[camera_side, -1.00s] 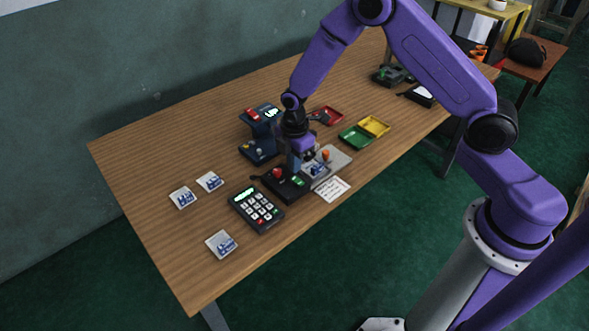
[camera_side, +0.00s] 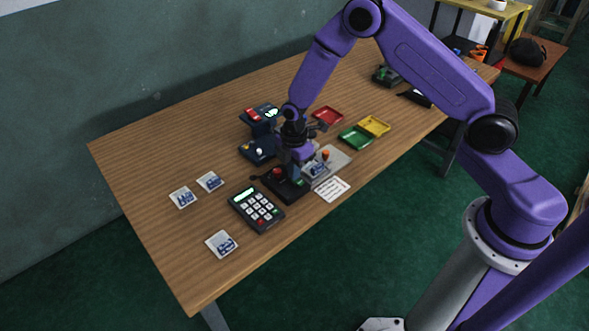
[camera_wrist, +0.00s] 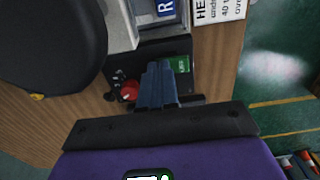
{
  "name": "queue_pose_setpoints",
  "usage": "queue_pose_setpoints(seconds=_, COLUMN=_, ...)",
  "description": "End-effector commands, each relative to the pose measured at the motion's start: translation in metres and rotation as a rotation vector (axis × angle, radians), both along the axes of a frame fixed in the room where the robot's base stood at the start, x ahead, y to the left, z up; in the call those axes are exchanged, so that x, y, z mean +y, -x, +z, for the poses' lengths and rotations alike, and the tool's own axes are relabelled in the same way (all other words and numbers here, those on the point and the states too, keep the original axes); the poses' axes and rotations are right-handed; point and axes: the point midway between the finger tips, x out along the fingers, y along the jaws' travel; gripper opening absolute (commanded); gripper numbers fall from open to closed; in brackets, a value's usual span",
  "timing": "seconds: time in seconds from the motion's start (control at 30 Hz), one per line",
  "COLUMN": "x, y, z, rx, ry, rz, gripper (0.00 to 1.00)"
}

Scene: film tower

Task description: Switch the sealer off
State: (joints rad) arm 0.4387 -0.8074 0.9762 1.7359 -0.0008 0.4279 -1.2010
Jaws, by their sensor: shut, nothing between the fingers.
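A black control box (camera_side: 291,191) with a red knob (camera_side: 278,173) and a small green label sits near the table's front edge, against the grey sealer plate (camera_side: 338,158) with an orange knob. In the wrist view the box (camera_wrist: 150,50), its red knob (camera_wrist: 129,90) and the green label (camera_wrist: 182,64) show. The label's small lettering is hard to read. My gripper (camera_side: 297,170) is shut and empty, pointing down at the box. Its fingers (camera_wrist: 158,72) lie between knob and label in the wrist view and hide part of the box. I cannot tell whether they touch it.
A keypad device (camera_side: 257,208) stands left of the box, and a paper note (camera_side: 332,189) lies right. A navy device (camera_side: 259,150) is behind. Red (camera_side: 328,116), green (camera_side: 354,138) and yellow (camera_side: 374,126) trays lie behind right. Several pouches lie at the left.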

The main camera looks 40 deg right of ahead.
Motion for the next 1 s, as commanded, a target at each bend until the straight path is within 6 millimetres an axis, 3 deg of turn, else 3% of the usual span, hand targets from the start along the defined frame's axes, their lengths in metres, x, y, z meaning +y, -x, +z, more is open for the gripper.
queue_pose_setpoints(seconds=0.53, x=0.000, y=0.016, z=0.004, rx=0.003, ry=0.001, rz=0.001, gripper=0.00)
queue_pose_setpoints(seconds=1.0, x=0.001, y=0.014, z=0.013, rx=-0.002, ry=-0.001, rz=0.000, gripper=0.00)
